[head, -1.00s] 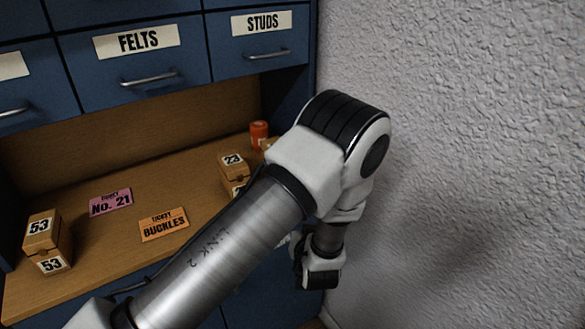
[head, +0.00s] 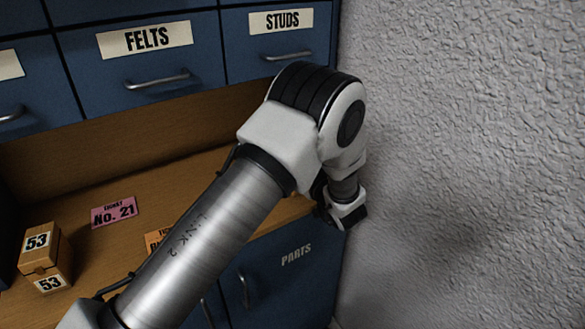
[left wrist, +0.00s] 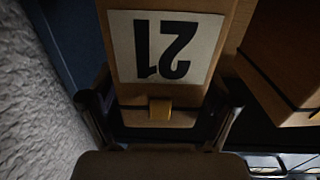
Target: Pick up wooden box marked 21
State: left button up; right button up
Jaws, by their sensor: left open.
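The wooden box marked 21 (left wrist: 125,75) fills the upper middle of the left wrist view. Its white label reads upside down there, and a small yellowish tab shows on its edge. My left gripper (left wrist: 160,98) is open, with one finger on each side of the near end of the box. I cannot tell whether the fingers touch it. In the head view my left arm hides the box and the gripper's fingers. My right gripper is in neither view.
Another wooden box (left wrist: 290,55) stands close on the right in the left wrist view. On the shelf, a box marked 53 (head: 40,262), a pink No. 21 ticket (head: 114,211) and an orange ticket (head: 153,240) show. A rough wall (head: 460,150) bounds the right side.

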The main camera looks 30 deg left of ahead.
pick_arm(q)
jog(key=shift+s+d+r, duration=0.1)
jog(key=shift+d+r, duration=0.1)
jog(key=shift+f, duration=0.1)
jog(key=c, duration=1.4)
